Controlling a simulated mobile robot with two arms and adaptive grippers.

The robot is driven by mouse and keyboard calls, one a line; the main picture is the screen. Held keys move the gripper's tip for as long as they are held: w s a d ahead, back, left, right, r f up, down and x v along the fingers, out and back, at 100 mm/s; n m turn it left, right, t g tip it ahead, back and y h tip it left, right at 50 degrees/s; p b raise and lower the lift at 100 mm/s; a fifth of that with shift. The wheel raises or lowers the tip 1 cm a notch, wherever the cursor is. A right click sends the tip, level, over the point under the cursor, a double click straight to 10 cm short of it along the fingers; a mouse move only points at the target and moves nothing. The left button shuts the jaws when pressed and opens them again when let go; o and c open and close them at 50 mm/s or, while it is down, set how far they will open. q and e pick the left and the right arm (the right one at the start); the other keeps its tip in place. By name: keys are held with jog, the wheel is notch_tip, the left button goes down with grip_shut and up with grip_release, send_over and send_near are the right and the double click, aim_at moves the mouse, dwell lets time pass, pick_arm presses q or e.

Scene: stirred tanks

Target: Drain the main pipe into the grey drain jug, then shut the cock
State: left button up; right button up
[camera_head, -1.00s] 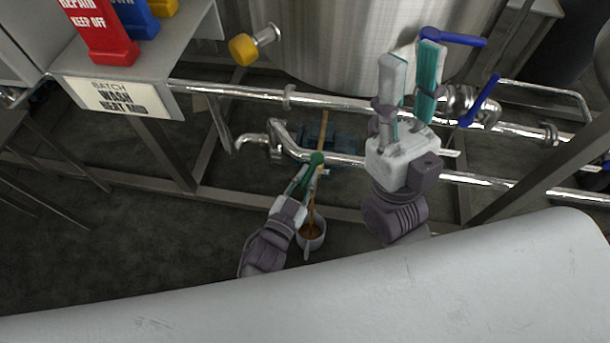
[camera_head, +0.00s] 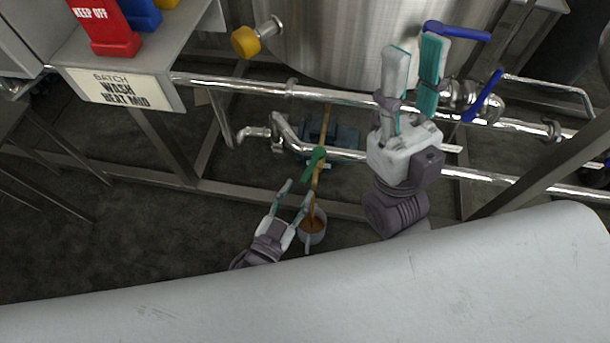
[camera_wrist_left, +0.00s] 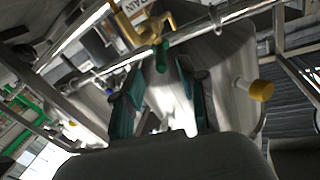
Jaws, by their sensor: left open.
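The green cock handle (camera_head: 315,160) sits on the low drain pipe, and it also shows in the left wrist view (camera_wrist_left: 161,58). A brown stream (camera_head: 316,185) falls from below it into the grey drain jug (camera_head: 312,239), which holds brown liquid. My left gripper (camera_head: 297,193) is open and empty, below and left of the handle and apart from it, beside the stream. Its teal fingers (camera_wrist_left: 155,100) frame the handle in the left wrist view. My right gripper (camera_head: 411,50) is open and empty, raised in front of the tank. The cock's body is partly hidden.
The main pipe (camera_head: 230,88) runs across under the steel tank (camera_head: 330,40). Blue valve handles (camera_head: 484,96) are close to my right gripper. A yellow knob (camera_head: 245,42) and a shelf with a batch sign (camera_head: 122,92) are at left. Frame legs and lower pipes surround the cock.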

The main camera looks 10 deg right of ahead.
pick_arm(q)
jog(key=v, duration=0.5)
jog(key=shift+s+a, duration=0.1)
jog(key=shift+s, duration=0.1)
dwell(0.4)
